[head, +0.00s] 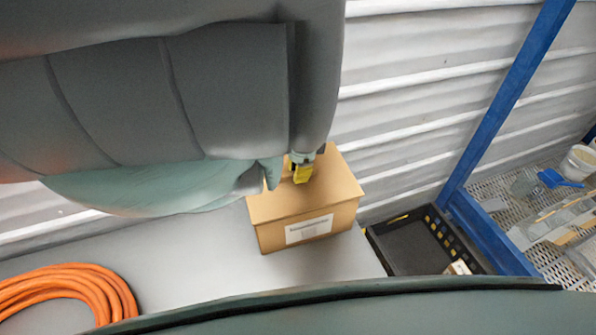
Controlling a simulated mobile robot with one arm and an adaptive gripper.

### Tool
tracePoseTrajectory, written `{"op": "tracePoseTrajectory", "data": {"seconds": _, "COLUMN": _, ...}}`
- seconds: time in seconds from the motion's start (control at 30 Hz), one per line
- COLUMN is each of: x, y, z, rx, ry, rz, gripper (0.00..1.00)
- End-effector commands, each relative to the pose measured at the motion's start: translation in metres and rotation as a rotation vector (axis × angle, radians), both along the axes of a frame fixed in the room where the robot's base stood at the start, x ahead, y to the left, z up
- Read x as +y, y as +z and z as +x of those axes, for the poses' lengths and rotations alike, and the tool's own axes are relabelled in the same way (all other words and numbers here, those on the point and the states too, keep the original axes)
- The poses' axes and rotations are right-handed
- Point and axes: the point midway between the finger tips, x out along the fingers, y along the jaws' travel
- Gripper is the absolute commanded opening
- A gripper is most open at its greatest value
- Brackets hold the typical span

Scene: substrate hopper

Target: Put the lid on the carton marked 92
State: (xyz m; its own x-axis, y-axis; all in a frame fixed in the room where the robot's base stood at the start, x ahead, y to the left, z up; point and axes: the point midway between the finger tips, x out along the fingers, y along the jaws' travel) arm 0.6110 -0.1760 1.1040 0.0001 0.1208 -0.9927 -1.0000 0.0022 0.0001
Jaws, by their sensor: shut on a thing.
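A brown cardboard carton (275,240) stands on the grey surface below my arm, with a white label on its front; the number is too small to read. A flat brown lid (330,190) lies over its top, its rim slightly wider than the carton walls. I cannot tell whether it is fully seated. My gripper (302,175) is at the middle of the lid, shut on it. Yellow shows at the grip, and my arm hides the fingers and the lid's back left part.
An orange coiled hose (70,295) lies at lower left. A black crate (405,250) stands right of the carton, near a blue post (505,95). A mesh shelf (490,188) at right holds a blue scoop (556,179) and containers. A corrugated wall (420,85) is behind.

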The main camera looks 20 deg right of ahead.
Motion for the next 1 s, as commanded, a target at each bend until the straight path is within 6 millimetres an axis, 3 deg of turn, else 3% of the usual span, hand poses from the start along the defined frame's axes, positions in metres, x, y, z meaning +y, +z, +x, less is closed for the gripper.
{"op": "tracePoseTrajectory", "data": {"seconds": 0.9, "x": 0.0, "y": -0.0069, "z": -0.0002, "rx": -0.001, "ry": 0.0, "rz": 0.0, "gripper": 0.0}}
{"op": "tracePoseTrajectory", "data": {"seconds": 0.93, "x": 0.0, "y": -0.0069, "z": -0.0002, "rx": -0.001, "ry": 0.0, "rz": 0.0, "gripper": 0.15}}
{"op": "tracePoseTrajectory", "data": {"seconds": 1.0, "x": 0.0002, "y": -0.007, "z": -0.0003, "rx": -0.001, "ry": 0.0, "rz": 0.0, "gripper": 0.23}}
